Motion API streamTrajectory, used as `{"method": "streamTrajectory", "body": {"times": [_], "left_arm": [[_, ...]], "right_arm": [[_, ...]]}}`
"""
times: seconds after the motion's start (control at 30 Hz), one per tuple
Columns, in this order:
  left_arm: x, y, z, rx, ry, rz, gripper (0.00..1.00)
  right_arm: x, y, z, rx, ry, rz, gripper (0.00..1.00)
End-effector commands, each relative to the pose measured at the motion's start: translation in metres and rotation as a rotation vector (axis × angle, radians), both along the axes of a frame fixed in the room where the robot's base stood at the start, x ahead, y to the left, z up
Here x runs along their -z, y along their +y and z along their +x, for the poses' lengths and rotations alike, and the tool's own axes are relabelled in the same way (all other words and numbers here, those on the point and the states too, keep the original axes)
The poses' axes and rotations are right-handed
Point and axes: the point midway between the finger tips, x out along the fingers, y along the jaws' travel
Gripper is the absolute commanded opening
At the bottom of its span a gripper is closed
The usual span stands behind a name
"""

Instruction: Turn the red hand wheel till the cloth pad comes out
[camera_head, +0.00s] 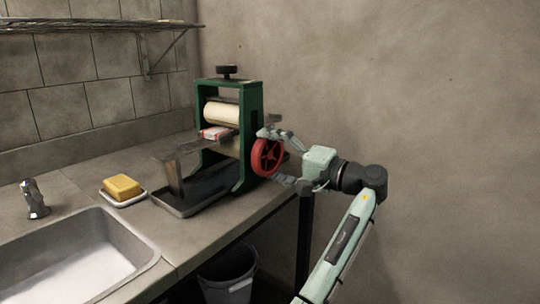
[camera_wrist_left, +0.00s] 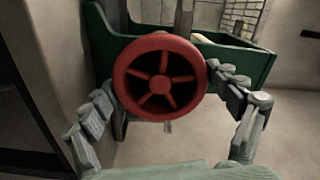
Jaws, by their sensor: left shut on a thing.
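The red hand wheel (camera_head: 267,157) is on the right side of a green-framed roller press (camera_head: 245,105). It also shows large in the left wrist view (camera_wrist_left: 160,78), with its spokes facing the camera. My left gripper (camera_head: 271,157) is shut on the wheel's rim, with one finger on each side of it in the left wrist view (camera_wrist_left: 162,88). The cloth pad (camera_head: 215,132), white with red, is in the press below the cream upper roller (camera_head: 222,112); part of it is hidden. My right gripper is in neither view.
A dark tray (camera_head: 178,207) lies under the press on the counter. A yellow sponge (camera_head: 122,187) on a white dish and a metal sink (camera_head: 75,262) are to the left. A bin (camera_head: 228,274) stands below the counter. The wall is close behind the wheel.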

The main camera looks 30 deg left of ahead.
Motion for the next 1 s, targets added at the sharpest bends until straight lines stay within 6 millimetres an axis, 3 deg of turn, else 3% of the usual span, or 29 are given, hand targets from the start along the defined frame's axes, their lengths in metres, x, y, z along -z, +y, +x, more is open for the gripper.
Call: {"method": "streamTrajectory", "body": {"times": [0.03, 0.07, 0.13, 0.57, 1.0], "left_arm": [[0.001, -0.001, 0.0, 0.0, 0.0, -0.001, 0.6], [0.001, -0.001, 0.0, 0.0, 0.0, -0.001, 0.92], [0.0, 0.0, 0.0, 0.0, 0.0, -0.001, 1.0], [0.0, -0.006, -0.001, 0.001, 0.0, -0.001, 1.0], [0.0, -0.09, -0.012, 0.004, 0.0, -0.002, 1.0]], "right_arm": [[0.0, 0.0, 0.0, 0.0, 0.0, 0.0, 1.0], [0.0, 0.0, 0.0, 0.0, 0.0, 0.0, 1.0], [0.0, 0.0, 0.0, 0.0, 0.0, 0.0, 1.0], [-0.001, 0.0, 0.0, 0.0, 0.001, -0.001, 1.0], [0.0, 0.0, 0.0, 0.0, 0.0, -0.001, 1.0]]}}
